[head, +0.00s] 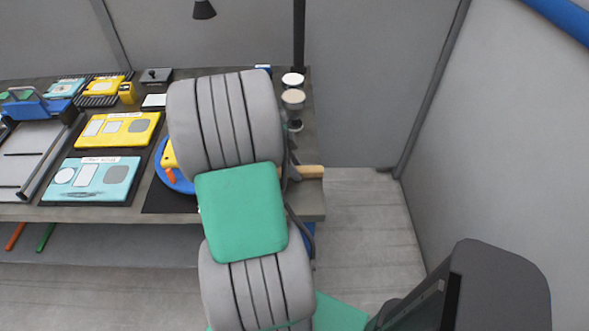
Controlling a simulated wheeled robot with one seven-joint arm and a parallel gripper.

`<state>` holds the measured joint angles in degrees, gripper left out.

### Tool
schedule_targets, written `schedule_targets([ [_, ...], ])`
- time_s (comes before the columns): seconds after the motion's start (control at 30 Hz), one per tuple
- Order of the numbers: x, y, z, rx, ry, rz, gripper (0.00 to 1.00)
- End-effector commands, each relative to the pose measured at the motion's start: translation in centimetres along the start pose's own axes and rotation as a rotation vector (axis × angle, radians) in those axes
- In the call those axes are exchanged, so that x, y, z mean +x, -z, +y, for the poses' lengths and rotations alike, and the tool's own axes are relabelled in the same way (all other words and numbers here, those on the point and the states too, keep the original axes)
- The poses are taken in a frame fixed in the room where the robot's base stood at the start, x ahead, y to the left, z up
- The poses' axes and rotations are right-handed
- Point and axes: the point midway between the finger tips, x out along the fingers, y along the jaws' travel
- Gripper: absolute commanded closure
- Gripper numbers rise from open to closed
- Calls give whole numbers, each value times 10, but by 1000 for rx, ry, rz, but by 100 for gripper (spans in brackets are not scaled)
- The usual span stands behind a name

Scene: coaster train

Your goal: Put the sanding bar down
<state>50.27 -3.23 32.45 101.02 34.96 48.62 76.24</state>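A tan, wood-coloured bar end (312,172) shows just right of my arm, near the right end of the workbench; it may be the sanding bar. Its left part is hidden behind my arm, so I cannot tell whether it is held or rests on the bench. My arm's grey ribbed links and green pad cover the middle of the view. My gripper is hidden behind them, and its fingers cannot be seen.
The grey workbench (40,213) holds a yellow tray (145,131), a light-blue tray (120,180), a blue round dish (163,181) partly behind my arm and a blue-handled tool (35,107). Pale round-topped items (293,97) stand at its back right. Floor (365,220) right of the bench is clear.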

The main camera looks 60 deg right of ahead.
Motion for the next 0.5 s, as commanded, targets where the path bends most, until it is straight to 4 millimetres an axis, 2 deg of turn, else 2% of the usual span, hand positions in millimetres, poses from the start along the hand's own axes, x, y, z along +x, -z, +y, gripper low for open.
schedule_targets([
  [0.03,13,-5,9,-18,-27,1,65],
  [0.2,15,-6,11,-21,-32,1,51],
  [0.5,10,-5,12,-21,-36,0,51],
])
